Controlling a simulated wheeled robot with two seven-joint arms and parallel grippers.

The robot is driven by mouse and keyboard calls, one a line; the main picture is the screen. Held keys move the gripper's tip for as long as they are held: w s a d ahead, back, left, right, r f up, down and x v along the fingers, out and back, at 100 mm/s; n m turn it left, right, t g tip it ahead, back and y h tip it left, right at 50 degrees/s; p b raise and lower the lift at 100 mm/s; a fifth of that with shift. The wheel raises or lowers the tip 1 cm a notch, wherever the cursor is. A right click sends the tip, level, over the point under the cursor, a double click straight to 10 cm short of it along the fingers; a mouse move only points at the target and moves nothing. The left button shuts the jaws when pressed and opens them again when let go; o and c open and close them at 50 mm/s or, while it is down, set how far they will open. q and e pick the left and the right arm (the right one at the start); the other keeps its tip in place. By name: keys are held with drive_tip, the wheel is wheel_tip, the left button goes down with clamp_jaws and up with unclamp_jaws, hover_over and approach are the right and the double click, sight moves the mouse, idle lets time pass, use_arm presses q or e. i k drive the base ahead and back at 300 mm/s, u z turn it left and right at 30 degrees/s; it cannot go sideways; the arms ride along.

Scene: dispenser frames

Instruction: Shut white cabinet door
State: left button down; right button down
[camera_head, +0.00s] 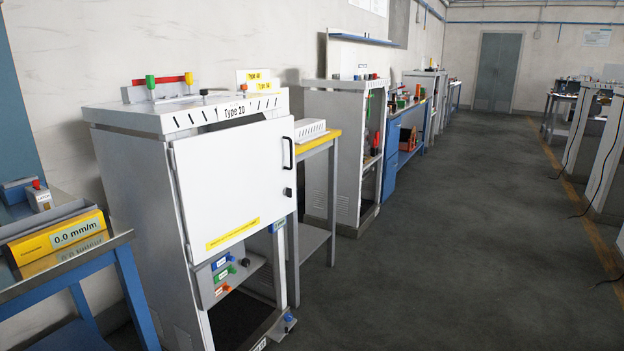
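The white cabinet (135,190) marked "Type 20" stands against the wall at the left. Its white door (230,185) covers the upper front and appears ajar, with its top edge out of line with the panel above and a dark gap there. A black handle (287,153) is near the door's right edge, with a small dark knob (287,192) below it. A yellow label strip (232,234) is low on the door. The space behind the door is hidden. Neither of my grippers is in view.
A blue-framed table (105,252) with a yellow "0.0 mm/m" device (62,237) stands at the left. A yellow-edged side table (322,142) stands just beyond the cabinet. More cabinets and benches line the wall. The grey floor (450,230) to the right is clear.

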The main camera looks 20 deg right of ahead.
sight(231, 182)
drive_tip(key=z, duration=0.65)
drive_tip(key=i, duration=0.7)
drive_tip(key=z, duration=0.45)
drive_tip(key=i, duration=0.85)
drive_tip(key=u, duration=0.45)
